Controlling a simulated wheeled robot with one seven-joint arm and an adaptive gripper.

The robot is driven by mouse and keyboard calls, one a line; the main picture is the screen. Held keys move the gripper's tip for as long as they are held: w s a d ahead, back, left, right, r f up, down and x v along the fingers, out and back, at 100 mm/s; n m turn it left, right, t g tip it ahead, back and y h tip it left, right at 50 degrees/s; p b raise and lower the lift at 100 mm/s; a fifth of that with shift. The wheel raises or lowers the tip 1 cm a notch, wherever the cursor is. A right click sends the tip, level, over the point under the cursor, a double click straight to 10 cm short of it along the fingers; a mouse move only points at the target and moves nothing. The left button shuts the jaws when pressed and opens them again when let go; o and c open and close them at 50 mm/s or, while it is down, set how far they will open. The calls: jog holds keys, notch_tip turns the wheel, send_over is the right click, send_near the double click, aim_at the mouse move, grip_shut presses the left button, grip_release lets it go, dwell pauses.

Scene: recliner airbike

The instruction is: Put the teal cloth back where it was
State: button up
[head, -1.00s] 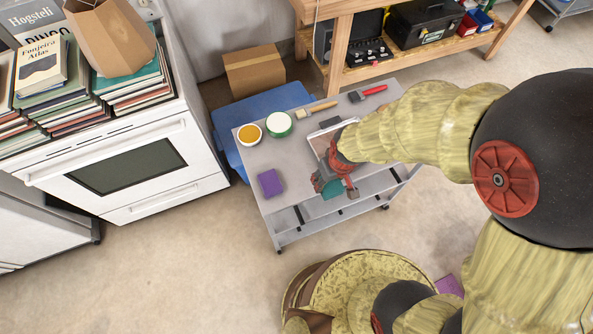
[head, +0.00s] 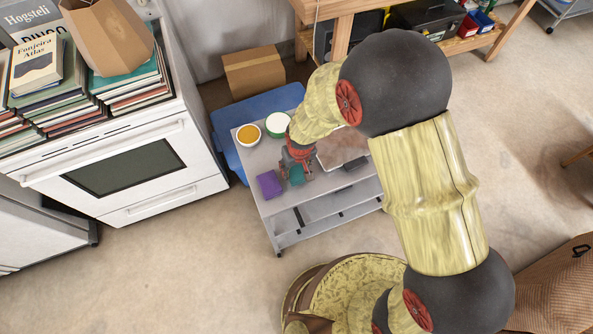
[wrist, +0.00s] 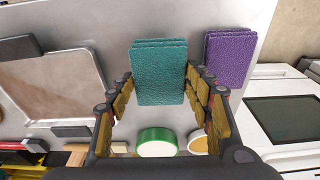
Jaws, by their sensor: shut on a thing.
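The teal cloth (head: 296,176) is a folded, textured pad over the grey cart top (head: 325,187). My gripper (head: 293,165) is shut on it. In the wrist view, the teal cloth (wrist: 160,72) sits between the two fingers of my gripper (wrist: 160,90). A folded purple cloth (head: 270,184) lies just left of it in the head view; in the wrist view the purple cloth (wrist: 229,60) is to the right, with a gap between the two. I cannot tell whether the teal cloth touches the cart top.
An orange-filled bowl (head: 249,134) and a green-rimmed tub (head: 277,125) stand behind. A shallow tray (head: 340,150) and a dark block (head: 356,163) lie to the right. The white oven (head: 125,165) stands left of the cart. My arm hides part of the cart's back.

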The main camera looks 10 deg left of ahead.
aim_at(298, 174)
jog(key=shift+f, duration=1.25)
jog(key=shift+f, duration=0.15)
jog(key=o, duration=1)
jog(key=shift+d, duration=0.1)
notch_tip(298, 174, up, 12)
jog(key=s+p, duration=0.1)
jog(key=shift+s+d, duration=0.35)
jog(key=shift+d, duration=0.1)
